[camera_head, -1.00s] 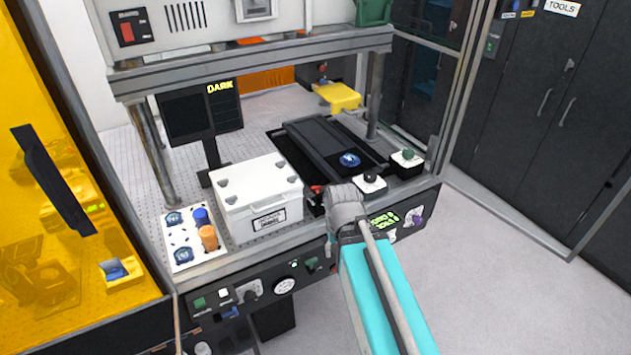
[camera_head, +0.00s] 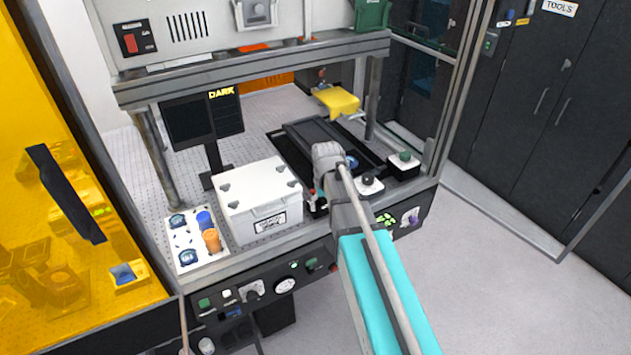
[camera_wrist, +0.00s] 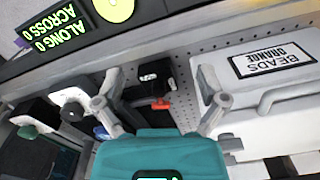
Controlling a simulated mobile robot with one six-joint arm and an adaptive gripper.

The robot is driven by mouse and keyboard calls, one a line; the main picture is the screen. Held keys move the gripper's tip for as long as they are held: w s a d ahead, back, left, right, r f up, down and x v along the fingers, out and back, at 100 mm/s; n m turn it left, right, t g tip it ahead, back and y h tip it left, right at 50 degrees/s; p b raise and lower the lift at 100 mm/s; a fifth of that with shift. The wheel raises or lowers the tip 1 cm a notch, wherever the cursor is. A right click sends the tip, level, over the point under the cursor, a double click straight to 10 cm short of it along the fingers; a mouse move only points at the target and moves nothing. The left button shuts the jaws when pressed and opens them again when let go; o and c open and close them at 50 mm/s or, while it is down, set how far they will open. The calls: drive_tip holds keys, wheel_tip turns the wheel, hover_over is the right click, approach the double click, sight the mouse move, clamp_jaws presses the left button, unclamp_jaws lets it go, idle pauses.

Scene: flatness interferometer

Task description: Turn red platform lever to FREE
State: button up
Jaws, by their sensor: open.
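The red platform lever (camera_wrist: 160,104) shows in the wrist view, at the edge of a small black block (camera_wrist: 154,76) with a white label. I cannot read the label. My gripper (camera_wrist: 161,108) is open, one finger on each side of the lever in the picture. Neither finger visibly touches it, and the depth between them is unclear. In the head view a small red spot (camera_head: 313,192) shows just left of my wrist, beside the white box. The gripper itself is hidden behind my arm there.
A white box (camera_head: 262,197) labelled BEADS ORANGE stands close beside the lever; it also shows in the wrist view (camera_wrist: 262,88). A green readout (camera_wrist: 52,32) says ALONG 0, ACROSS 0.

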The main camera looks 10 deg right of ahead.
drive_tip(key=w+r+p, duration=0.2)
drive_tip(key=w+r, duration=0.1)
drive_tip(key=w, duration=0.5)
drive_tip(key=w+r+p, duration=0.3)
drive_tip(key=w, duration=0.5)
drive_tip(key=shift+r+n, duration=0.15)
drive_tip(key=shift+n, duration=0.15)
drive_tip(key=shift+w+f, duration=0.1)
drive_tip(key=shift+f, duration=0.15)
wheel_tip(320, 180, down, 13)
drive_tip(key=b, duration=1.3)
drive_tip(key=shift+f+b, duration=0.15)
drive_tip(key=shift+b, duration=0.25)
drive_tip(key=c, duration=1.2)
